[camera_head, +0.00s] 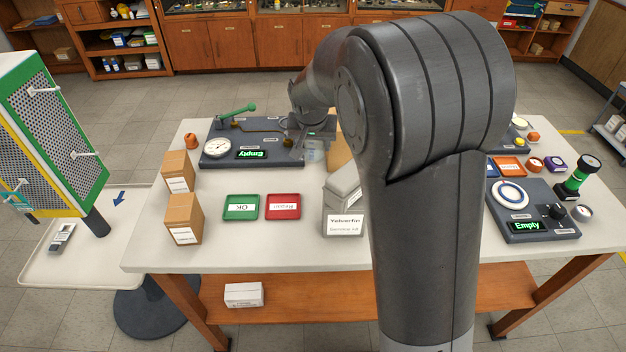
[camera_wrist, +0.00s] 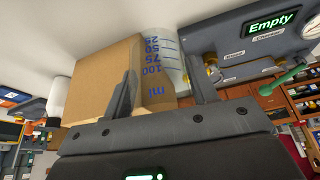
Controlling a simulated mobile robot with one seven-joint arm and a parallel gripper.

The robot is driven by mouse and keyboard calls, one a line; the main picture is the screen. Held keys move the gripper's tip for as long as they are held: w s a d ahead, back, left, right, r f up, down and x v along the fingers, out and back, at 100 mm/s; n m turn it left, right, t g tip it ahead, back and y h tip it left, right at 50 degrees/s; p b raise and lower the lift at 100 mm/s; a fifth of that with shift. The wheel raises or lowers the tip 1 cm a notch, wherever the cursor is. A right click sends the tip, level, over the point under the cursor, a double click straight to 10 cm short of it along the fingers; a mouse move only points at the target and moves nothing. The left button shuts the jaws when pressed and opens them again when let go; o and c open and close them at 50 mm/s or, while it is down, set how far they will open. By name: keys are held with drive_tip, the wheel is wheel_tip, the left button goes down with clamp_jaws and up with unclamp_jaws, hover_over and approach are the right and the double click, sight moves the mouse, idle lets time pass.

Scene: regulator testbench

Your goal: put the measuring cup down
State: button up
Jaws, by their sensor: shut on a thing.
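The measuring cup (camera_wrist: 160,62) is clear, with blue volume marks, and sits between the two fingers of my gripper (camera_wrist: 160,84) in the wrist view. My gripper is shut on it. In the head view the cup (camera_head: 315,152) shows as a small clear shape under my gripper (camera_head: 310,135), at the right end of the dark test panel at the back of the table. The wrist picture is turned over, so the marks read upside down. I cannot tell whether the cup's base touches the table.
A cardboard box (camera_wrist: 104,78) stands close beside the cup. The test panel (camera_head: 283,157) has a gauge (camera_head: 217,147), a green lever (camera_head: 237,110) and an "Empty" display. Green (camera_head: 227,207) and red (camera_head: 271,214) trays lie nearer. White table (camera_head: 240,258) shows bare between panel and trays.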

sight(315, 157)
drive_tip(key=f, duration=0.5)
drive_tip(key=shift+d+f, duration=0.15)
drive_tip(key=shift+d, duration=0.2)
drive_tip(key=shift+f, duration=2.35)
drive_tip(key=o, duration=1)
drive_tip(key=shift+f, duration=0.1)
drive_tip(key=shift+c, duration=0.2)
drive_tip(key=v, duration=1.2)
drive_tip(key=shift+w+a, duration=0.1)
